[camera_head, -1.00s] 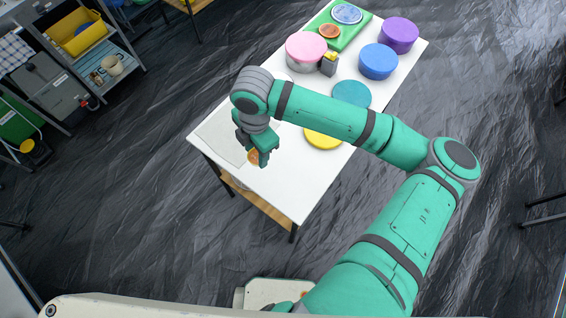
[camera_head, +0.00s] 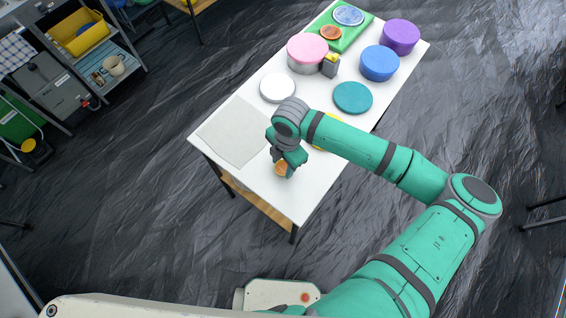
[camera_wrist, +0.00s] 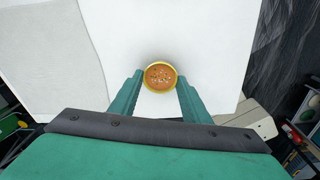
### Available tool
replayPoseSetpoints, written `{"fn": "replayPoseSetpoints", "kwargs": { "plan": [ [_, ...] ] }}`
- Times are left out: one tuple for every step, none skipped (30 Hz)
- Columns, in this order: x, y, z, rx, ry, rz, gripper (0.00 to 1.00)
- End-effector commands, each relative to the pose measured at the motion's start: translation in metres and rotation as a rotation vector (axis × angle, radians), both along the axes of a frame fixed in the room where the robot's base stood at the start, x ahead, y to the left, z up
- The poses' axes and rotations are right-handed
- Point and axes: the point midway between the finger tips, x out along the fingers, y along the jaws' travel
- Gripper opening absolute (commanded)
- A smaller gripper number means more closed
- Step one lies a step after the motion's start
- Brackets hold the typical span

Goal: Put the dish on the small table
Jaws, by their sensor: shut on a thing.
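The dish is a small round yellow bowl with orange, speckled contents (camera_wrist: 159,76), seen between my fingertips in the wrist view. In the head view its orange part (camera_head: 281,169) shows at the tip of my gripper (camera_head: 285,166), partly hidden by it. My gripper, which also shows in the wrist view (camera_wrist: 159,88), is shut on the dish. It is over the near end of a long white table (camera_head: 262,189). I cannot tell how far the dish is above the top. Which table is the small one is not clear.
A pale grey mat (camera_head: 233,133) lies left of my gripper. Beyond are a white round container (camera_head: 277,88), a teal one (camera_head: 352,97), a blue one (camera_head: 379,63), and a pink-lidded one (camera_head: 307,50). A yellow one (camera_head: 326,143) is partly under my arm. Grey shelves (camera_head: 112,83) stand at left.

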Motion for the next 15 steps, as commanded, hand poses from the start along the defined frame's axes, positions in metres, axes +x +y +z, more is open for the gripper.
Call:
{"fn": "replayPoseSetpoints", "kwargs": {
  "plan": [
    [0.0002, 0.0000, 0.0003, 0.001, -0.001, 0.000, 0.28],
    [0.0002, 0.0000, 0.0004, 0.000, 0.000, 0.000, 0.28],
    [0.0001, 0.0000, 0.0004, 0.000, 0.000, 0.000, 0.28],
    [0.0001, 0.0000, 0.0005, 0.000, 0.000, 0.000, 0.28],
    [0.0001, 0.0000, 0.0004, 0.000, 0.000, 0.000, 0.28],
    [0.0001, 0.0001, -0.0001, 0.000, 0.000, 0.000, 0.28],
    [0.0000, 0.0001, -0.0007, 0.000, 0.000, 0.000, 0.28],
    [0.0001, 0.0001, -0.0015, 0.000, 0.000, 0.000, 0.28],
    [0.0001, 0.0001, -0.0026, 0.000, 0.000, 0.000, 0.28],
    [0.0002, 0.0000, -0.0025, -0.001, -0.001, 0.000, 0.48],
    [0.0002, 0.0000, -0.0024, -0.001, -0.001, 0.000, 0.55],
    [0.0001, -0.0001, -0.0024, -0.001, -0.001, 0.000, 0.62],
    [0.0002, 0.0000, -0.0023, -0.001, -0.001, 0.000, 0.62],
    [0.0000, 0.0000, -0.0023, -0.001, -0.001, 0.000, 0.62],
    [0.0000, 0.0000, -0.0023, 0.000, 0.000, 0.000, 0.62]
  ]
}}
